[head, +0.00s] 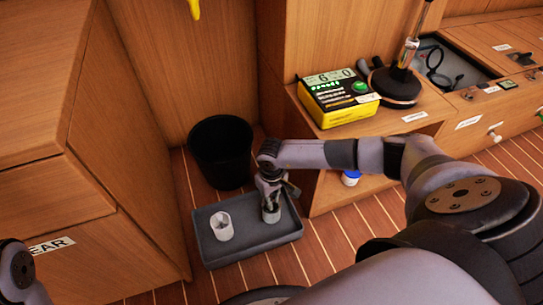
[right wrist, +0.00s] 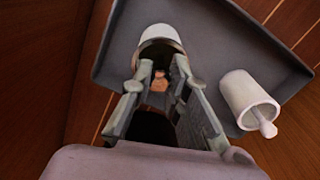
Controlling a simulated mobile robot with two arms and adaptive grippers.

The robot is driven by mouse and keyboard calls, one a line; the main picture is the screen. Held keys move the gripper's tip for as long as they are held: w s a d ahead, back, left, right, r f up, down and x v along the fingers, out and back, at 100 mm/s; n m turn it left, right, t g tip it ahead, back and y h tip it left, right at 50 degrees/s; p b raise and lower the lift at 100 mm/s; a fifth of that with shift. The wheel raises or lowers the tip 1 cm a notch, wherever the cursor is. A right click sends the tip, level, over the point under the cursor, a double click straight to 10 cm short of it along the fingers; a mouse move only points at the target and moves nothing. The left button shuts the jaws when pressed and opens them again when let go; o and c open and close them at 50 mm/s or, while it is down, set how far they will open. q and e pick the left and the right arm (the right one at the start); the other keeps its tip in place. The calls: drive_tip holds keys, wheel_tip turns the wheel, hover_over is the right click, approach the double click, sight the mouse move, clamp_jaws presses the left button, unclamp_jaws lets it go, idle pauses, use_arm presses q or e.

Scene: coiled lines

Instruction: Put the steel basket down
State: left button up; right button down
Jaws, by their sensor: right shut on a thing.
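My right gripper (head: 269,203) points down over the right half of a dark grey tray (head: 245,257) on the floor. It is shut on the steel basket, a small round cup-like thing. In the right wrist view the basket (right wrist: 160,36) shows as a pale rim between the fingertips (right wrist: 165,87), with something brownish inside. In the head view the gripper mostly hides it. Its base looks at or close to the tray floor; I cannot tell whether it touches. My left gripper is out of view; only part of the left arm shows at bottom left.
A black bin (head: 222,152) stands behind the tray. Wooden cabinets flank both sides; a yellow box (head: 337,97) sits on the right one.

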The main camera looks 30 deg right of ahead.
drive_tip(key=shift+f, duration=0.15)
drive_tip(key=c, duration=1.6)
unclamp_jaws()
drive_tip(key=shift+o, duration=0.2)
drive_tip(key=shift+r, duration=0.2)
